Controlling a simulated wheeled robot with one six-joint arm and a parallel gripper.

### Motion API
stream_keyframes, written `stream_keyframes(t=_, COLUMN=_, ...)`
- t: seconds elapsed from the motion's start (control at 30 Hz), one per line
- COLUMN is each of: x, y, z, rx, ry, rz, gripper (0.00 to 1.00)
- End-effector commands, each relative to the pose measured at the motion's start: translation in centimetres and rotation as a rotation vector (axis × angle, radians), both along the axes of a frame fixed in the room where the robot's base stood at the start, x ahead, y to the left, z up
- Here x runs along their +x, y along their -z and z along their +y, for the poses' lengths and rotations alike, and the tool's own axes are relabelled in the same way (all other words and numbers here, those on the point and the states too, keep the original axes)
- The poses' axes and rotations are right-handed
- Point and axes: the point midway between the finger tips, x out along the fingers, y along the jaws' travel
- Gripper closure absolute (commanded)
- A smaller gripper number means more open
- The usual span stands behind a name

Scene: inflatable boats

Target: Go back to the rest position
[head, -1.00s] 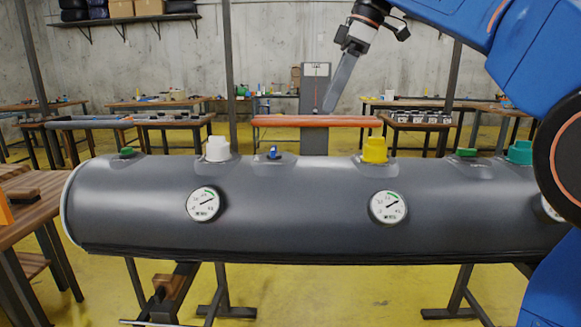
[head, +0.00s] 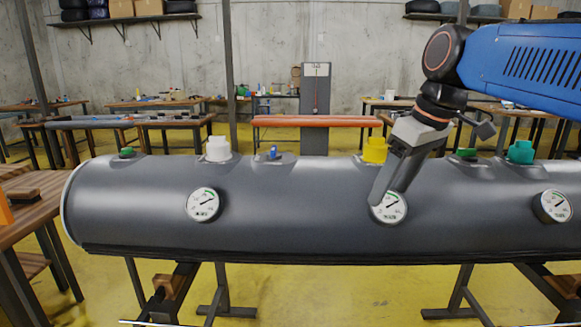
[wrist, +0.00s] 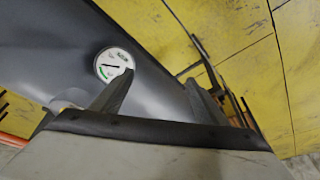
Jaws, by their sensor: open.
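My gripper (head: 385,196) hangs from my blue arm at the right of the head view, in front of the middle gauge (head: 391,208) and partly covering it. The jaws are open with nothing between them. In the wrist view my two fingers (wrist: 160,100) stand apart, with the white round gauge (wrist: 113,64) just beyond the left one. The long grey inflatable tube (head: 290,205) lies across the head view on stands. Whether my fingers touch the tube cannot be told.
On the tube are a white valve (head: 218,149), a blue one (head: 273,153), a yellow one (head: 375,150) and a teal one (head: 521,152). A wooden bench (head: 35,220) stands at left. Workbenches and an orange tube (head: 300,121) are behind. Yellow floor lies below.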

Motion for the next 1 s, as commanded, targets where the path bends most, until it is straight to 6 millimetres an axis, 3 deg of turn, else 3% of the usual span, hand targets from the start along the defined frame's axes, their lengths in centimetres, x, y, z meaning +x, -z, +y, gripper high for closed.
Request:
stream_keyframes(t=0.4, x=-8.4, y=12.3, z=-5.2, rx=-0.004, ry=0.369, rz=-0.031, gripper=0.33)
stream_keyframes(t=0.7, x=-13.8, y=21.2, z=-7.8, rx=0.005, ry=0.584, rz=-0.067, gripper=0.33)
stream_keyframes(t=0.83, x=-15.1, y=23.4, z=-8.4, rx=0.009, ry=0.634, rz=-0.077, gripper=0.33)
stream_keyframes(t=1.0, x=-15.6, y=24.4, z=-8.6, rx=0.012, ry=0.657, rz=-0.083, gripper=0.33)
